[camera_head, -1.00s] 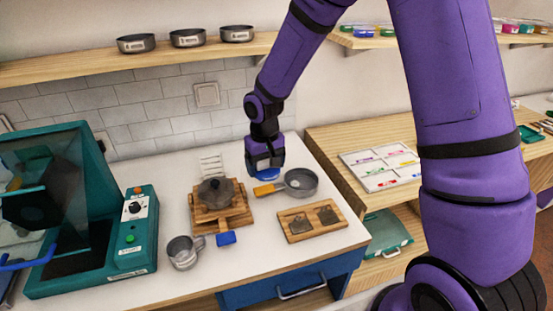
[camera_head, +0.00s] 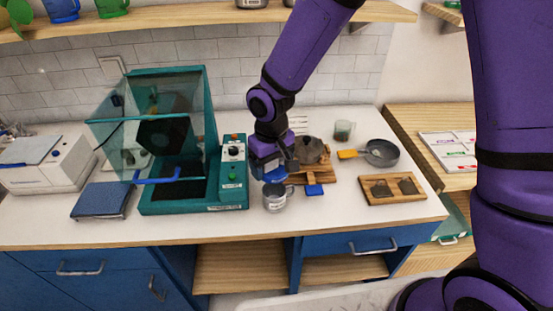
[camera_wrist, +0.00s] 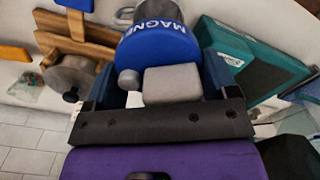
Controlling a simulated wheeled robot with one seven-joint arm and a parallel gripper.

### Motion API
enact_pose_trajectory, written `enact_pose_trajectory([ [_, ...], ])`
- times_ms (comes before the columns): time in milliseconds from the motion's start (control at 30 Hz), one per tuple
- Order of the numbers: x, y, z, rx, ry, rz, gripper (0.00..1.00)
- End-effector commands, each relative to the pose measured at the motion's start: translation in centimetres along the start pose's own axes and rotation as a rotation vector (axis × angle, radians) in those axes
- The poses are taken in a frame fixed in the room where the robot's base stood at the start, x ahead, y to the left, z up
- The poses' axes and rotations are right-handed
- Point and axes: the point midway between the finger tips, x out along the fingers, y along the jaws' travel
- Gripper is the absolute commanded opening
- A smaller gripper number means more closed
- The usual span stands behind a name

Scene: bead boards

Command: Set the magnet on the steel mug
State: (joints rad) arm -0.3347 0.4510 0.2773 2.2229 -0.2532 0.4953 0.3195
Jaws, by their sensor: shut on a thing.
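The magnet is a blue disc with white lettering (camera_wrist: 158,48), held between my gripper's two fingers (camera_wrist: 160,82). In the head view the blue magnet (camera_head: 275,175) shows under my gripper (camera_head: 269,168). The grey steel mug (camera_head: 275,199) stands upright on the white counter just below and in front of the magnet. In the wrist view part of the mug's grey rim (camera_wrist: 180,6) shows behind the magnet, which hides most of it. I cannot tell whether the magnet touches the mug.
A teal machine with a raised clear cover (camera_head: 232,185) stands close on the left. To the right are a dark pot (camera_head: 311,150) on a wooden stand, a pan (camera_head: 382,153), a glass cup (camera_head: 343,130) and a wooden board (camera_head: 393,198). Counter in front of the mug is clear.

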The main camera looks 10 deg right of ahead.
Motion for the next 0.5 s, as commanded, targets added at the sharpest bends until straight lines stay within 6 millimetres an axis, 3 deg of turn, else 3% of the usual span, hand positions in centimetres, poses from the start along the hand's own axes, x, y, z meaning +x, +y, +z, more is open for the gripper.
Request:
enact_pose_trajectory([
  [500, 3.8, 0.0, 0.0, 0.000, -0.003, 0.000, 0.50],
])
